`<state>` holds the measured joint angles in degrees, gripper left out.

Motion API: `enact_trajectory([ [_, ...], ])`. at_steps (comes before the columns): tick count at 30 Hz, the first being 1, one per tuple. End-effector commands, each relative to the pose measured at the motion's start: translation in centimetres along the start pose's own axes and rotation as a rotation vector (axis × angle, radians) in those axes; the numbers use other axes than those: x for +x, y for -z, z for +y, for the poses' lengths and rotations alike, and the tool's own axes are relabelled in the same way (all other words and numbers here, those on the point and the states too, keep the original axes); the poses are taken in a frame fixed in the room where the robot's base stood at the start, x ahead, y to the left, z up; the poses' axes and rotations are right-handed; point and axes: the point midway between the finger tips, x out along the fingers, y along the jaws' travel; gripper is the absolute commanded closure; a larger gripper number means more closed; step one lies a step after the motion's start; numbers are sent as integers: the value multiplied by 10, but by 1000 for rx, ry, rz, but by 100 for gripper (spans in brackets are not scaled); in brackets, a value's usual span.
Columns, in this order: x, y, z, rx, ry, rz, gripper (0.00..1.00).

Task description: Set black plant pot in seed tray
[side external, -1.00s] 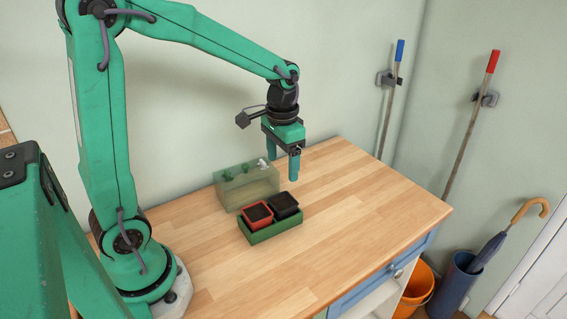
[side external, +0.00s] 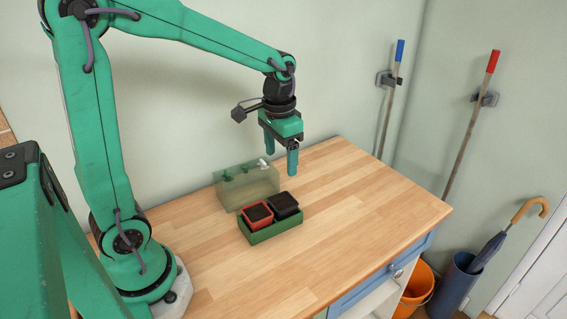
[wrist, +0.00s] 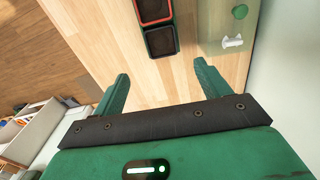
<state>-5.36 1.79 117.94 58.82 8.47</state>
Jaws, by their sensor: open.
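The black plant pot (side external: 285,203) sits upright in the right part of the green seed tray (side external: 272,233), beside a red pot (side external: 257,214) in the left part. In the wrist view the black pot (wrist: 162,41) and the red pot (wrist: 153,11) show at the top. My gripper (side external: 280,160) is open and empty, held above the table behind and to the upper right of the tray, apart from both pots. Its two fingers (wrist: 162,84) are spread in the wrist view, with bare table between them.
A translucent greenish box (side external: 248,188) with small green and white pieces on top stands behind the tray by the wall. The wooden table (side external: 350,210) is clear to the right and front. An orange bucket (side external: 417,287) and an umbrella stand (side external: 456,283) are on the floor at right.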

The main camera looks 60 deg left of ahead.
Motion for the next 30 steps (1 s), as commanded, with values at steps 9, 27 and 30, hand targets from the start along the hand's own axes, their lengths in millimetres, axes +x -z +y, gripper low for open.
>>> enact_trajectory([
  [9,-34,-34,13,-13,14,130,24],
  [27,-68,-112,37,-47,15,417,24],
  [30,-68,-120,39,-50,13,445,24],
])
